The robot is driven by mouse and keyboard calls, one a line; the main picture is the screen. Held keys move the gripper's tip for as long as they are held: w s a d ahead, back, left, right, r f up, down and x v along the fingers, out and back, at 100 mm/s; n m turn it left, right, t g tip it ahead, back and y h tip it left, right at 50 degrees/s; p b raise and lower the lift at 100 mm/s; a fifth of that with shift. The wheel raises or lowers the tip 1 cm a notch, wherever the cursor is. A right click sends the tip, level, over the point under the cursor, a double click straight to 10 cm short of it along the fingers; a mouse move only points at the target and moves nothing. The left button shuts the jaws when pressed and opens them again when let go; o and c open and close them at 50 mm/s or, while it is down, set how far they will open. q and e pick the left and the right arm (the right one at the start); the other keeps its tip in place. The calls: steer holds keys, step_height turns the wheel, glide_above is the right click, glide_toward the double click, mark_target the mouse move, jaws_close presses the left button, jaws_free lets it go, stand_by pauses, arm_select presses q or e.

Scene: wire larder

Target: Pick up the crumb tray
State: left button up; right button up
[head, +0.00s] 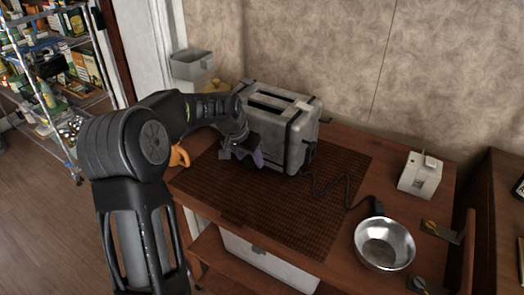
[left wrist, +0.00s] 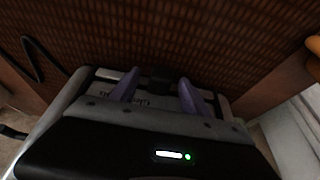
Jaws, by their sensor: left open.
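The silver and black toaster (head: 296,126) stands upright on the brown woven mat (head: 300,215). I cannot make out the crumb tray for certain; the toaster's lower near side is partly hidden by my left gripper. My left gripper (head: 254,155) is low at the toaster's left end, close to the mat. Its purple fingers are apart in the left wrist view (left wrist: 157,90). My right gripper is not in view.
A black cord (head: 343,190) runs right from the toaster. A metal bowl (head: 384,244) and a white box-like item (head: 421,175) stand on the right. An orange object (head: 180,155) is at the left edge, with a grey bin (head: 192,66) behind. The mat's front is clear.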

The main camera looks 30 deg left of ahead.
arm_select(q)
steer(key=shift+c, duration=0.4)
jaws_close()
stand_by(0.4)
stand_by(0.9)
